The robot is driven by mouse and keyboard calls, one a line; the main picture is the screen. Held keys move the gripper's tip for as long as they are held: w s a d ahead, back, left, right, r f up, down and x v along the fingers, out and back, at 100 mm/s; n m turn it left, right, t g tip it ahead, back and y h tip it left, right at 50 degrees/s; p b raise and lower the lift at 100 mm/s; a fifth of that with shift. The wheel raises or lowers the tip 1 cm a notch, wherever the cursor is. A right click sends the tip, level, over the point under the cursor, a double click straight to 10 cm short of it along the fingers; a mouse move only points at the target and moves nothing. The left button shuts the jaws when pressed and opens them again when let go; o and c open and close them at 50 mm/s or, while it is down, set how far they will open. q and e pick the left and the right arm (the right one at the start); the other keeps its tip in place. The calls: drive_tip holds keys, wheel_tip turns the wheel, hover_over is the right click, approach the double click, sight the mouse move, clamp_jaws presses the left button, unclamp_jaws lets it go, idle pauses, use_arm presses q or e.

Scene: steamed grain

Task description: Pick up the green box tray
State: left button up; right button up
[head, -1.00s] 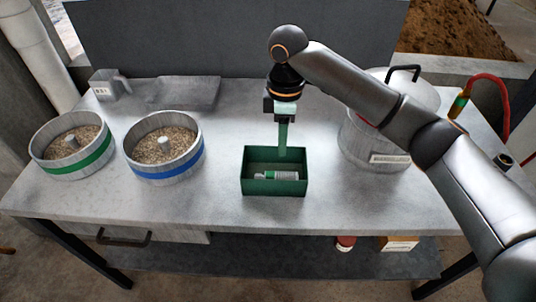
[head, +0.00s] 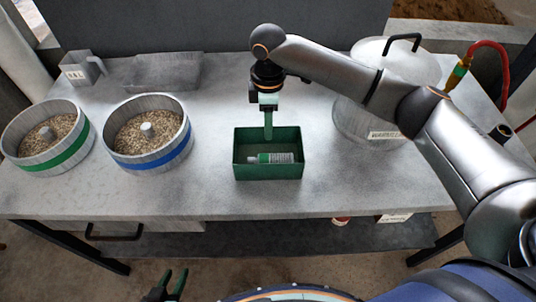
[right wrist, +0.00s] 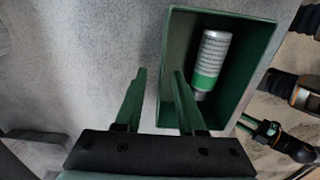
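The green box tray (head: 268,172) is an open rectangular box on the table, in front of the robot. A white and green tube (head: 270,158) lies inside it; the tube also shows in the right wrist view (right wrist: 211,60). My right gripper (head: 268,138) points down at the tray's far wall. In the right wrist view my right gripper (right wrist: 158,74) is open, one finger on each side of a tray wall (right wrist: 168,60), with gaps visible. My left gripper (head: 170,278) is open and empty at the bottom of the head view, below the table's front edge.
Two round steamers of grain, one green-banded (head: 48,160) and one blue-banded (head: 150,160), stand left of the tray. A large lidded metal pot (head: 362,125) stands to the right, behind my right arm. A metal jug (head: 80,70) and flat tray (head: 162,72) are at the back left.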

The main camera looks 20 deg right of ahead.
sight(267, 143)
wheel_tip(267, 143, down, 4)
drive_tip(key=shift+s+a+f, duration=0.1)
clamp_jaws()
idle(0.4)
idle(1.1)
